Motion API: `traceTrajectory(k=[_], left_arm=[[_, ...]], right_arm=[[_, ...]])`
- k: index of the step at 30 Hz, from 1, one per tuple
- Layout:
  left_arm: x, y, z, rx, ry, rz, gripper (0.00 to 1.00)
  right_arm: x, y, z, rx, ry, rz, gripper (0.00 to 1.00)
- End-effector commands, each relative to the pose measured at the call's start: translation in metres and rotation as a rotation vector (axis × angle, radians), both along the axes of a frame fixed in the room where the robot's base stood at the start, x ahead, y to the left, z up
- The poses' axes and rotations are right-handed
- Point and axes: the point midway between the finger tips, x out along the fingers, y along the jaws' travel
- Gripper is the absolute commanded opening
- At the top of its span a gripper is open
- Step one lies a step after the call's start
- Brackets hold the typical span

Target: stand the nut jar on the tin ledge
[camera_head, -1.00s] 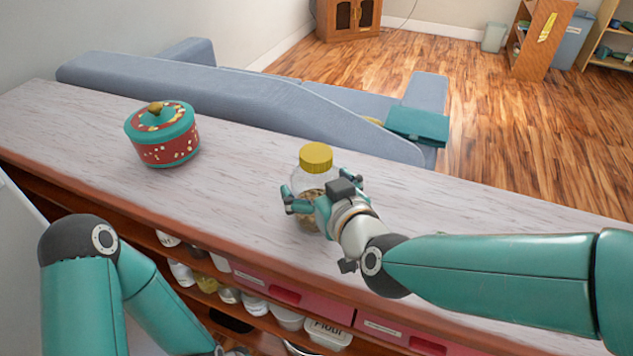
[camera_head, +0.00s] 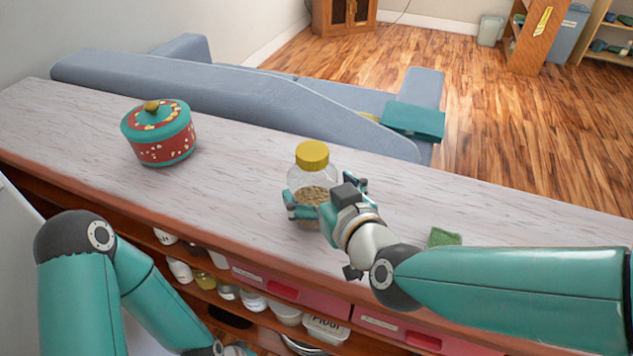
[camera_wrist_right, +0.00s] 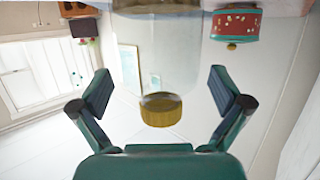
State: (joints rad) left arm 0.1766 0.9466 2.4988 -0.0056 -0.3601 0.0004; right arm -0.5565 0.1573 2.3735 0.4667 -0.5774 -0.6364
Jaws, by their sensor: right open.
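The nut jar (camera_head: 314,182) is clear with a yellow lid (camera_head: 312,155) and light brown contents. It stands upright on the counter top. My right gripper (camera_head: 326,201) is open at the jar, with its fingers on either side. In the right wrist view the picture is upside down, and the jar (camera_wrist_right: 158,55) shows beyond the open, spread fingers (camera_wrist_right: 164,90), its lid lower in the picture. My left arm hangs in front of the counter at the lower left; its gripper is not visible. I cannot tell which surface is the tin ledge.
A red and teal lidded pot (camera_head: 160,135) stands left on the counter (camera_head: 235,165). A green sponge (camera_head: 444,237) lies behind my right forearm. Shelves below hold jars, tubs and red drawers (camera_head: 290,289). A blue sofa (camera_head: 250,98) stands behind. The counter between pot and jar is clear.

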Motion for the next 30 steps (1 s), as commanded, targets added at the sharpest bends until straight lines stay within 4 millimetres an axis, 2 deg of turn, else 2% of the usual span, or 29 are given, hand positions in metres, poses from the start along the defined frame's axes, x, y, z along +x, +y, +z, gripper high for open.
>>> traceTrajectory(k=[30], left_arm=[[0.0,0.0,0.016,0.0,0.0,0.0,0.4]], right_arm=[[-0.036,-0.015,0.014,0.0,-0.001,0.0,1.0]])
